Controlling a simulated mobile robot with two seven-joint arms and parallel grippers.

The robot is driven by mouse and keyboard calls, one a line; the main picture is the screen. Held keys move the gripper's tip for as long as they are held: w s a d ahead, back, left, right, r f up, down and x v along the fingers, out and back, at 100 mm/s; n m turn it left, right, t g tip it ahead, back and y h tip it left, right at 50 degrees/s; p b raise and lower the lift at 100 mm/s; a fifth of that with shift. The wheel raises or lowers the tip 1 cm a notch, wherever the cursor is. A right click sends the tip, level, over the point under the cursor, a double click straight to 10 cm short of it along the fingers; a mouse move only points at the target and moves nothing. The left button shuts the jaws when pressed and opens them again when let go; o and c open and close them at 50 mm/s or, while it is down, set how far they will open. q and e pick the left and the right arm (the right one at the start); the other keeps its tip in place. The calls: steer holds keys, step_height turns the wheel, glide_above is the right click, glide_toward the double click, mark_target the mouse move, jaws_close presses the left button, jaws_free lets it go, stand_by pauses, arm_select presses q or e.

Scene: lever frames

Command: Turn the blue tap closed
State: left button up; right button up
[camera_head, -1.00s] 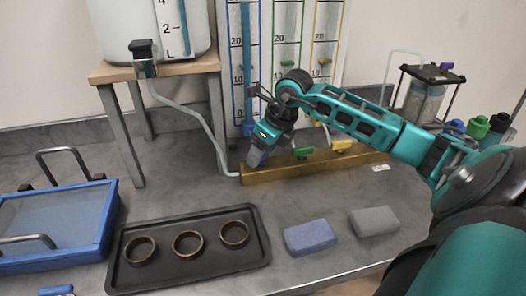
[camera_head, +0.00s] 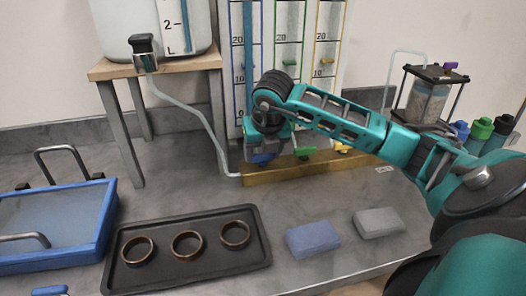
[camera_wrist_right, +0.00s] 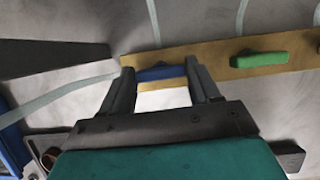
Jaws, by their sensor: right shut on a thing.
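The blue tap (camera_head: 263,159) sits at the left part of a yellow-brown bar (camera_head: 330,165) at the foot of the gauge panel. My right gripper (camera_head: 266,146) reaches down over it and is shut on it. In the right wrist view the blue handle (camera_wrist_right: 162,72) lies between the two fingers (camera_wrist_right: 161,84), roughly along the bar, much like the green handle (camera_wrist_right: 260,60). In the head view my gripper partly hides the tap. My left gripper is not in view.
A green tap (camera_head: 304,153) and a yellow tap (camera_head: 342,147) stand to the right on the bar. A tube (camera_head: 190,112) runs from the tank's spigot (camera_head: 143,52) to the bar's left end. A black tray (camera_head: 190,280) with rings and two blocks lie in front.

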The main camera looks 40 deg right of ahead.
stand_by(0.3)
steer(key=o, duration=1.1)
steer(key=shift+c, duration=0.2)
steer(key=shift+r, duration=0.1)
steer(key=v, duration=1.2)
steer(key=shift+s+a+r+p, duration=0.2)
steer(key=shift+r+p, duration=0.1)
